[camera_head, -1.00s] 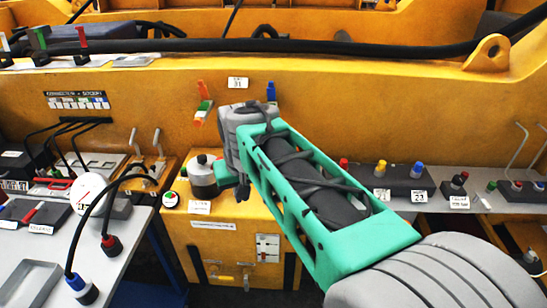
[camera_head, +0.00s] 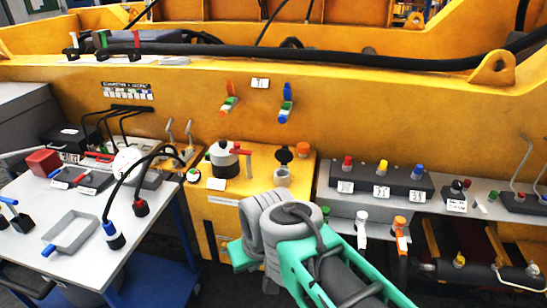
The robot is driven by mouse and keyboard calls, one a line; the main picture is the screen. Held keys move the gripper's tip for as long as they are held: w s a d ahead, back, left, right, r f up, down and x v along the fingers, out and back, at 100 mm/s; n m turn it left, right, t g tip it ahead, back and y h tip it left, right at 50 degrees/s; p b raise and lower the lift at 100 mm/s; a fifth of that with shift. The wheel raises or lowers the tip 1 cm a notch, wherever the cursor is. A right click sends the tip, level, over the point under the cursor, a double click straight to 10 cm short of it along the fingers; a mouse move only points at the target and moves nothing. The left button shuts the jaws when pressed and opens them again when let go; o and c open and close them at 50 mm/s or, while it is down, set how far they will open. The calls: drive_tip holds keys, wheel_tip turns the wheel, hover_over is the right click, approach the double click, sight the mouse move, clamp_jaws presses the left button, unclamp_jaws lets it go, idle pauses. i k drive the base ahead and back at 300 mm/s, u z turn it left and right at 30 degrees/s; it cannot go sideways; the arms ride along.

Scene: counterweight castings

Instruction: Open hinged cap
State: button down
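A short grey filler neck (camera_head: 282,177) stands on the yellow box's top in the head view. A dark round cap (camera_head: 284,156) shows just behind and above its mouth and appears tilted up. The hinge is too small to make out. My gripper (camera_head: 243,256) is in front of the yellow box, below and left of the neck and apart from it. Its teal parts show beside my grey wrist. The wrist hides much of the gripper, so its opening does not show. I see nothing held in it.
A grey round pot (camera_head: 222,160) with a red lever stands left of the neck, and an orange knob (camera_head: 302,150) right of it. A button box (camera_head: 381,180) sits on the right shelf. A grey table (camera_head: 75,275) with cables stands left.

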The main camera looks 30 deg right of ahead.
sight(285, 156)
drive_tip(key=u, duration=0.5)
drive_tip(key=i, duration=1)
drive_tip(key=z, duration=0.65)
